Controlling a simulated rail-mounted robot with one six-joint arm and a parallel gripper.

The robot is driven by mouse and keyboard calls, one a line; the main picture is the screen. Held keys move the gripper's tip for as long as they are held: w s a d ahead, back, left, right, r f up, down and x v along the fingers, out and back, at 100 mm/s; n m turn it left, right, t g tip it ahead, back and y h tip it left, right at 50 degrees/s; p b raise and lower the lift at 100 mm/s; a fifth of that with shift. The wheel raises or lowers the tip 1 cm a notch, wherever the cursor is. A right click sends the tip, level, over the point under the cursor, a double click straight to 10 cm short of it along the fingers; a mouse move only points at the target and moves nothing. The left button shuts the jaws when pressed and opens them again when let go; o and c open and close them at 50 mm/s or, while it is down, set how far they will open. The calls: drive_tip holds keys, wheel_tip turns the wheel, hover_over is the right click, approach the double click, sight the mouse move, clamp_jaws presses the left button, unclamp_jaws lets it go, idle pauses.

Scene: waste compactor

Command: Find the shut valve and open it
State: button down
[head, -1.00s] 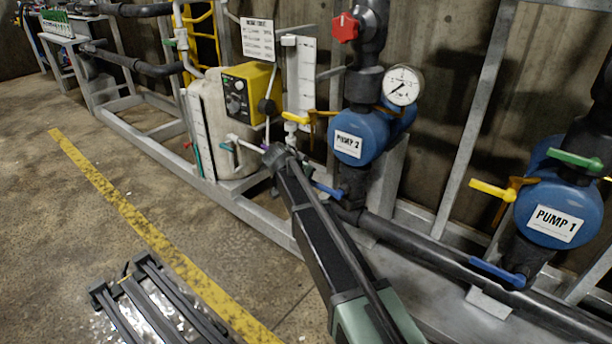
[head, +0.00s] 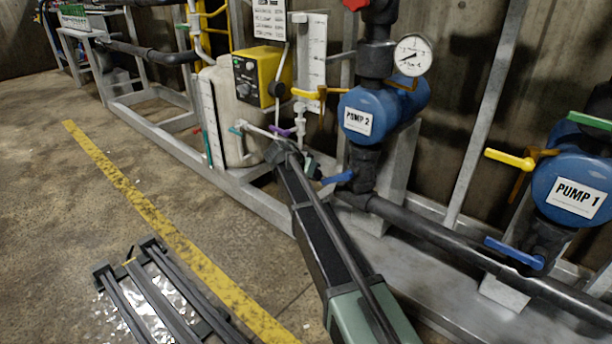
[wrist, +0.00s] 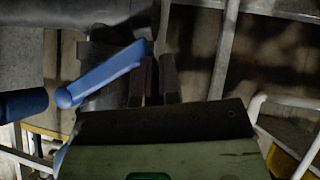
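Pump 2 (head: 358,122) is a blue unit on a dark vertical pipe. It has a yellow handle (head: 306,94) on the left, a blue handle (head: 338,177) below, and a red knob (head: 355,4) cut off above. Pump 1 (head: 574,192) has a yellow handle (head: 509,158), a blue handle (head: 514,252) and a green handle (head: 590,120). My gripper (head: 290,150) is left of Pump 2's blue handle in the head view. In the wrist view, a blue handle (wrist: 105,76) slants up to the dark fingers of my gripper (wrist: 155,78); contact is unclear. The fingers are close together.
A pale tank (head: 225,115) with a yellow control box (head: 260,74) stands left of Pump 2, with small purple (head: 281,132) and teal (head: 235,131) handles. A pressure gauge (head: 412,55) sits above Pump 2. Open floor lies left of the metal frame (head: 175,145).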

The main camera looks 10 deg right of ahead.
drive_tip(key=s+d+f+b, duration=0.4)
drive_tip(key=s+f+b, duration=0.1)
drive_tip(key=f+b, duration=0.1)
drive_tip(key=shift+f, duration=0.55)
drive_tip(key=shift+d, duration=0.1)
idle(0.4)
